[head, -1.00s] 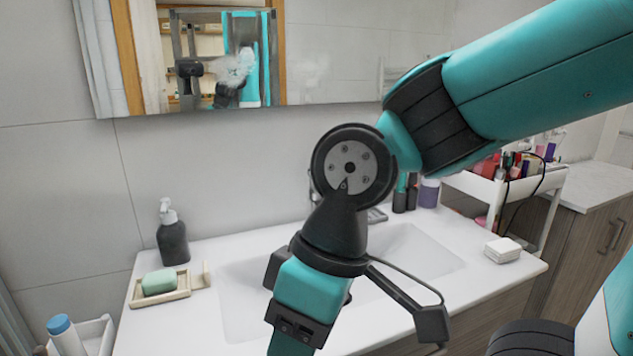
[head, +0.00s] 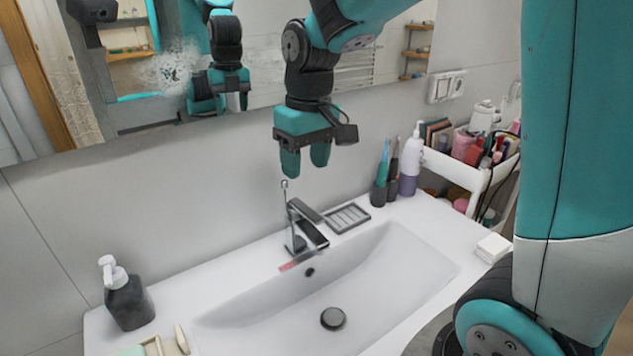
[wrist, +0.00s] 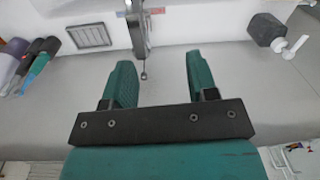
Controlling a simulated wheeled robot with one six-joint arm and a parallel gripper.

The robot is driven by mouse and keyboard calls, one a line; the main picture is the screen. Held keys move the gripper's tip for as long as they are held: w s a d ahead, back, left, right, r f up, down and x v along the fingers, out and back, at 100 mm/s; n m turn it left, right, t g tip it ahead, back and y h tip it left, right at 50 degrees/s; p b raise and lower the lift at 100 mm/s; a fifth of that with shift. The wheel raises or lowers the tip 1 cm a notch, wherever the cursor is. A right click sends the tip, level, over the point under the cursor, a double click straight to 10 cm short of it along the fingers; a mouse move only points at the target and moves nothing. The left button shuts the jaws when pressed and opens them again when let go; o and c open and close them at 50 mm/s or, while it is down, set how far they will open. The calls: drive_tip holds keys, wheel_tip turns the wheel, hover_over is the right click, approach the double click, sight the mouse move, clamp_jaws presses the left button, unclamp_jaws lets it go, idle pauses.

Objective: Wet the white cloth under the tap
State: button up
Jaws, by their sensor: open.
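The dark grey tap (head: 307,236) stands at the back of the white basin (head: 385,265); it also shows in the wrist view (wrist: 138,28). A thin rod with a small knob (head: 284,184) rises behind it. My gripper (head: 305,165) is open and empty above the tap, fingers pointing down. In the wrist view, the knob lies between the two teal fingers (wrist: 158,68), seemingly below them. A small folded white stack (head: 493,247), which looks like the white cloth, lies on the counter's right edge, away from my gripper. No water shows.
A dark soap bottle (head: 128,295) stands on the left. A grey soap grid (head: 347,218), toothbrushes (head: 381,175) and a purple-white bottle (head: 411,162) stand right of the tap. A full white cart (head: 463,174) is beyond. The mirror (head: 165,75) hangs close behind my gripper.

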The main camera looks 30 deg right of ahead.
drive_tip(key=r+m+p, duration=0.1)
hover_over(316, 217)
drive_tip(key=shift+h, duration=0.4)
wheel_tip(316, 217, down, 17)
drive_tip(key=p, duration=0.3)
drive_tip(key=shift+r, duration=0.2)
